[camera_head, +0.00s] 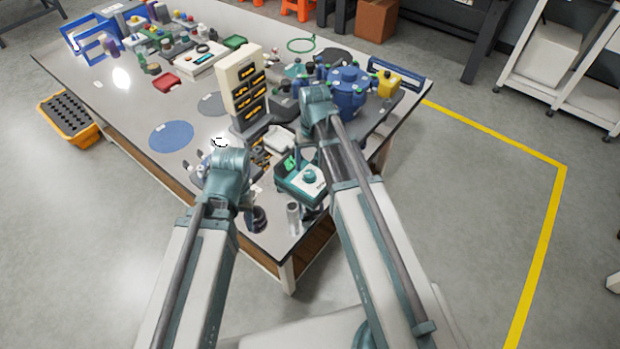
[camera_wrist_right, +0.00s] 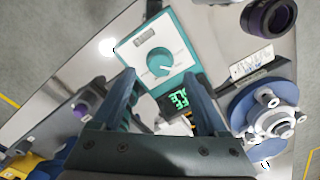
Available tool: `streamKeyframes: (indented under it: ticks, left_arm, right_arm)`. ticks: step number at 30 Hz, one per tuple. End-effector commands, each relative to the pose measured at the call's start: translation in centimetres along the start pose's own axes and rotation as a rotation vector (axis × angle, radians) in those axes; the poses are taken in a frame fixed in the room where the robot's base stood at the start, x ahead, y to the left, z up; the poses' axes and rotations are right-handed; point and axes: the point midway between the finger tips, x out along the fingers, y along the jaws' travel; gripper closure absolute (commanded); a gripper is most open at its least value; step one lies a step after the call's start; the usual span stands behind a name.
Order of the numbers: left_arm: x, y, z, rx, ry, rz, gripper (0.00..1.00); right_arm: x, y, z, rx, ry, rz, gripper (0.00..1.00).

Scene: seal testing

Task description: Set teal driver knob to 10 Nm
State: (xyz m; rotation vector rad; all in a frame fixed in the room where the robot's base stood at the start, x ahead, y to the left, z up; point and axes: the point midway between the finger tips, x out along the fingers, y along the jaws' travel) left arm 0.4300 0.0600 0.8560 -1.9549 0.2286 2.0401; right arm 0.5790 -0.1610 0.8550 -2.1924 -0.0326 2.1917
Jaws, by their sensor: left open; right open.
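In the right wrist view the knob (camera_wrist_right: 160,62) shows a pointer mark, and the display (camera_wrist_right: 178,101) shows green digits I cannot read surely. My right gripper (camera_wrist_right: 160,80) is open, its two fingers spread to either side of the box's near part, with nothing between them gripped. My left gripper (camera_head: 222,152) is open over the table left of the driver; its fingers are largely hidden by the wrist.
A pale rack with yellow-black parts (camera_head: 243,85) stands behind the driver. A blue flanged housing (camera_head: 347,92) and a yellow container (camera_head: 387,83) are at the right. A metal cylinder (camera_head: 293,218) and a dark cup (camera_head: 257,218) stand close to the driver at the front edge.

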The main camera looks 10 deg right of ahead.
Motion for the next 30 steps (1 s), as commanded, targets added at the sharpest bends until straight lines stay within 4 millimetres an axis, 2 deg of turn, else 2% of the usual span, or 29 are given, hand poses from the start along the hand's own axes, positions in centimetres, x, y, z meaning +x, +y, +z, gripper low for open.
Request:
streamKeyframes:
  ticks: [1, 7, 19, 20, 30]
  left_arm:
    - [1.5, 0.1, -0.1, 0.000, 0.000, 0.000, 0.50]
    - [3.7, 0.4, -0.2, 0.000, 0.000, 0.000, 0.50]
    - [4.1, 0.4, -0.2, 0.000, 0.000, 0.000, 0.50]
    - [4.1, 0.4, -0.2, 0.000, 0.000, 0.000, 0.50]
    - [4.1, 0.4, -0.2, 0.000, 0.000, 0.000, 0.50]
  right_arm:
    - [1.6, 0.0, 0.0, 0.000, 0.000, 0.000, 0.24]
    - [3.8, 0.0, 0.0, 0.000, 0.000, 0.000, 0.24]
    - [4.1, 0.0, 0.0, 0.000, 0.000, 0.000, 0.24]
    - [4.1, 0.0, 0.0, 0.000, 0.000, 0.000, 0.27]
    - [4.1, 0.0, 0.0, 0.000, 0.000, 0.000, 0.89]
